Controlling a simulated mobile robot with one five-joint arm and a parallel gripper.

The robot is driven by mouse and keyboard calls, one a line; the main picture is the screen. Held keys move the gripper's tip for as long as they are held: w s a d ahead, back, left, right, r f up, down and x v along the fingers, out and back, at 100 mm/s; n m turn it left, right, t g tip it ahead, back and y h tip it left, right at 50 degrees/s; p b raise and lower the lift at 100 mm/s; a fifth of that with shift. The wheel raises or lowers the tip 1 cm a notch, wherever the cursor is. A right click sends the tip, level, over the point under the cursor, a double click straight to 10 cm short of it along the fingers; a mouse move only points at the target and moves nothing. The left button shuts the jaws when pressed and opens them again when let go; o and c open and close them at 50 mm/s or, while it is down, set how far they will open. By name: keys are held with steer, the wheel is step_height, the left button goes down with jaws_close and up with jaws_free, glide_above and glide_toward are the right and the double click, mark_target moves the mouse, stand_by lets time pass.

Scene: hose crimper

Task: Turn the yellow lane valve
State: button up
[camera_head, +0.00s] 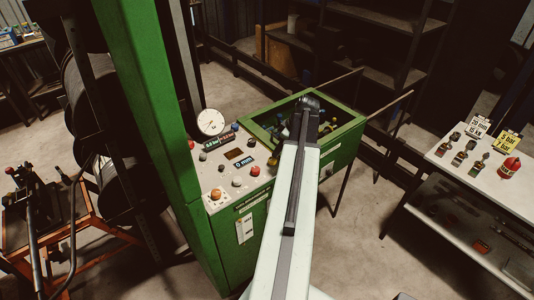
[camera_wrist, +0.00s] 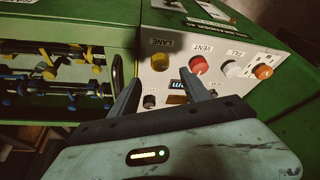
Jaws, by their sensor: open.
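In the head view the knob (camera_head: 272,162) is small, left of my arm. My gripper (camera_wrist: 162,85) is open, its two dark fingers pointing at the panel. The lane knob shows between the fingertips and a little beyond them; nothing is held. I cannot tell how far the fingers are from the panel. In the head view my arm hides the gripper.
Right of the lane knob are the red VENT knob (camera_wrist: 198,64), a white knob (camera_wrist: 230,68) and an orange knob (camera_wrist: 263,71). A round gauge (camera_head: 210,122) stands behind the panel.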

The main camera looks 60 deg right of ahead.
mark_target(273, 159)
steer(key=b+x, duration=0.7)
steer(key=x, duration=0.1)
steer(key=shift+s, duration=0.1)
steer(key=shift+r, duration=0.1)
